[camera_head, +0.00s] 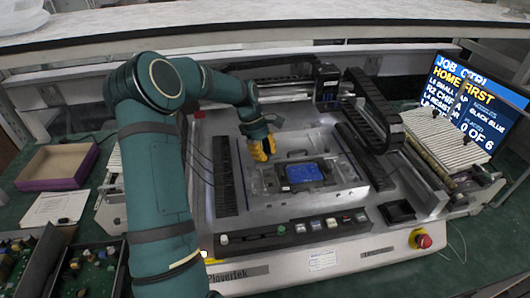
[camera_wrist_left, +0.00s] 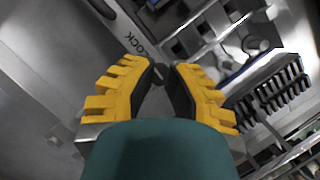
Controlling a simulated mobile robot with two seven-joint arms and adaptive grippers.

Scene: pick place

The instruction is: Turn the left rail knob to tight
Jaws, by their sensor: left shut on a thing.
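My left gripper (camera_head: 263,149), with yellow fingers, points down at the left side of the metal fixture around the blue board (camera_head: 304,172). In the left wrist view the fingers (camera_wrist_left: 163,82) are shut on a small dark round knob (camera_wrist_left: 163,72). The word "LOCK" is printed on the metal beside it. In the head view the gripper hides the knob, and its turn angle cannot be read. My right gripper is not in view.
A button panel (camera_head: 293,232) and a red stop button (camera_head: 423,241) line the machine's front. A screen (camera_head: 470,105) is at right; a purple-edged tray (camera_head: 57,166) and circuit boards (camera_head: 85,262) are at left.

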